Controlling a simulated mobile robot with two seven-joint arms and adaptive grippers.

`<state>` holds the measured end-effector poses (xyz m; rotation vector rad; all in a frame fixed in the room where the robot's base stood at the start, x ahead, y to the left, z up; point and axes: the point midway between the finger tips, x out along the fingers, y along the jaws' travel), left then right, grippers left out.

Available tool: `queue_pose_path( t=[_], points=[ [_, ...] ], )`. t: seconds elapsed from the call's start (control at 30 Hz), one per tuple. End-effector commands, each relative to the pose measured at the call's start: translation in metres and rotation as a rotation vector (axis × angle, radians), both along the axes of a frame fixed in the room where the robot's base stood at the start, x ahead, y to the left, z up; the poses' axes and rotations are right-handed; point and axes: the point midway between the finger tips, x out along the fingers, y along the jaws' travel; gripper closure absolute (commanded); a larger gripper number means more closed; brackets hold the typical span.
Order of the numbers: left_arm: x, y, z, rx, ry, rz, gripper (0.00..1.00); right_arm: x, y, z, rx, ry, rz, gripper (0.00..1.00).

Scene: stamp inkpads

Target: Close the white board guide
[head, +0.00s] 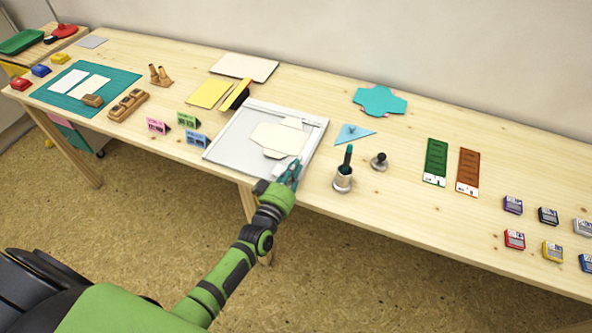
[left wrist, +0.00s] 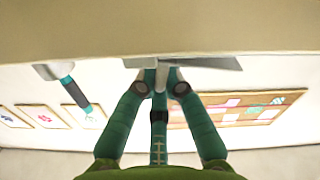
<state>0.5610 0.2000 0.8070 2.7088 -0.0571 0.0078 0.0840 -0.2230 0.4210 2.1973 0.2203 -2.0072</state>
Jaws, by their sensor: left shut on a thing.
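The white board (head: 222,150) lies flat near the table's front edge, with a cream card (head: 278,136) on it. A pale strip runs along its far edge and down its right side; I cannot tell how far the guide stands open. My left gripper (head: 293,171) is at the board's front right corner. In the left wrist view, the left gripper's teal fingers (left wrist: 162,82) are shut on a small pale piece below the board's edge (left wrist: 205,62); it looks like part of the guide. The fingers partly hide it. My right gripper is out of view.
A holder with a dark-handled tool (head: 343,180) and a knob stamp (head: 379,161) stand right of the board. A blue triangle (head: 354,133) lies behind them. Bare table lies in front of the ink pads.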

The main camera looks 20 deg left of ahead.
Motion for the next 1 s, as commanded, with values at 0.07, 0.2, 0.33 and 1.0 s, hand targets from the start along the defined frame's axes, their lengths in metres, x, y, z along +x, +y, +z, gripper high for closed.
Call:
queue_pose_path(
  t=[0.07, 0.2, 0.33, 1.0],
  points=[
    [-0.0007, 0.0011, -0.0026, -0.046, 0.005, -0.001, 1.00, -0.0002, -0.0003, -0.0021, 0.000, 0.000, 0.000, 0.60],
    [-0.0006, 0.0033, -0.0030, -0.116, 0.007, -0.001, 1.00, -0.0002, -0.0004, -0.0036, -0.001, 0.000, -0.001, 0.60],
    [-0.0006, 0.0045, -0.0034, -0.158, 0.009, -0.001, 1.00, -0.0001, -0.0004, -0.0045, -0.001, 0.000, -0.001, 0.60],
    [-0.0005, 0.0055, -0.0035, -0.193, 0.011, -0.001, 0.68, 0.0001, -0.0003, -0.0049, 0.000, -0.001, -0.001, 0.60]
  ],
)
